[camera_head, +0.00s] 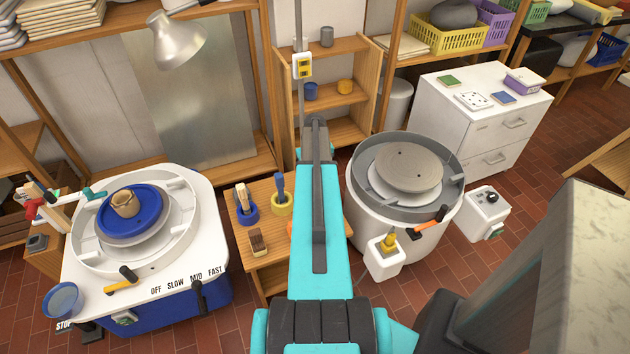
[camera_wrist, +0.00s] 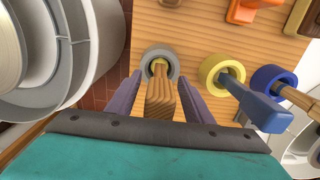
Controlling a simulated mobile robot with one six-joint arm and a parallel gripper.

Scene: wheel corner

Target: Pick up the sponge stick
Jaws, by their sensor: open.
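In the wrist view a wooden-handled stick (camera_wrist: 160,98) stands in a grey ring holder (camera_wrist: 174,64), with a small yellow part at its far end inside the ring. It looks like the sponge stick, though I cannot see a sponge clearly. My gripper (camera_wrist: 159,90) is open, with one purple-grey finger on each side of the wooden handle. I cannot tell whether either finger touches it. In the head view my arm hides the gripper, the grey holder and this stick.
The wooden side table (camera_head: 272,277) also bears a blue-handled tool (camera_head: 279,186) in a yellow holder (camera_head: 283,208), a wooden-handled tool (camera_head: 241,194) in a blue holder (camera_head: 247,213), and a brush (camera_head: 258,242). Pottery wheels stand left (camera_head: 78,265) and right (camera_head: 357,215).

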